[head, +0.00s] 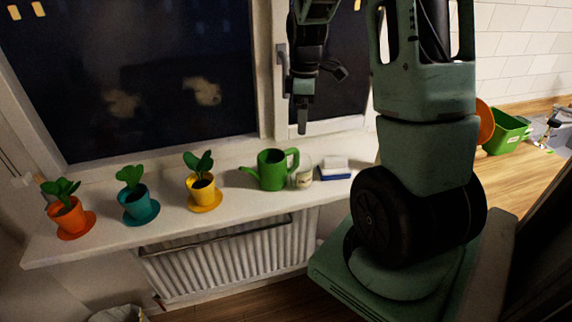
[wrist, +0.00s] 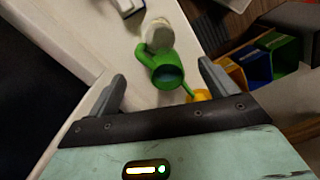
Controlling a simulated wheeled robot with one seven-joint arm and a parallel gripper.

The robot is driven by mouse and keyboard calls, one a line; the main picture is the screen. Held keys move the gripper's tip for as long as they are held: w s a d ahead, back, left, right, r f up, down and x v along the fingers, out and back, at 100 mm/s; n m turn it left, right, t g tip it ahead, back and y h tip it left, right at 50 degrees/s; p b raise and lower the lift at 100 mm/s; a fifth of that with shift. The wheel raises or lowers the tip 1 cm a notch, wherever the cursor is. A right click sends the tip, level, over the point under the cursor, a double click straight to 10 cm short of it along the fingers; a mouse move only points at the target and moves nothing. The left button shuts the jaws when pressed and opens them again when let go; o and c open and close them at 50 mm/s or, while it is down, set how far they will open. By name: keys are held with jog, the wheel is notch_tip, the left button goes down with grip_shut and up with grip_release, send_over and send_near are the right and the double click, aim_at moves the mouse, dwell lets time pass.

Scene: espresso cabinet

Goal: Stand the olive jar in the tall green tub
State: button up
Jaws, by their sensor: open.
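My gripper (head: 303,118) hangs above the windowsill in the head view, with its fingers pointing down. In the wrist view its two fingers (wrist: 162,74) are wide apart with nothing held between them. A small pale jar or cup (head: 303,175) stands on the sill beside the green watering can (head: 271,170); it also shows in the wrist view (wrist: 157,27). I cannot tell whether it is the olive jar. A green bin (wrist: 285,56) stands in a row of coloured bins in the wrist view. A green container (head: 505,133) is on the counter in the head view. I cannot tell which is the tall green tub.
Potted plants in orange (head: 68,218), teal (head: 140,205) and yellow (head: 203,190) pots line the sill (head: 165,226) to the left. A blue and white box (head: 335,170) lies right of the pale jar. A blue bin (wrist: 254,64) stands beside the green bin.

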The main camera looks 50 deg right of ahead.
aim_at(301, 158)
notch_tip(301, 158, down, 17)
jog(key=p, duration=0.3)
jog(key=shift+f+p, duration=0.1)
jog(key=shift+p, duration=0.25)
jog(key=shift+c, duration=0.4)
jog(key=c, duration=1.2)
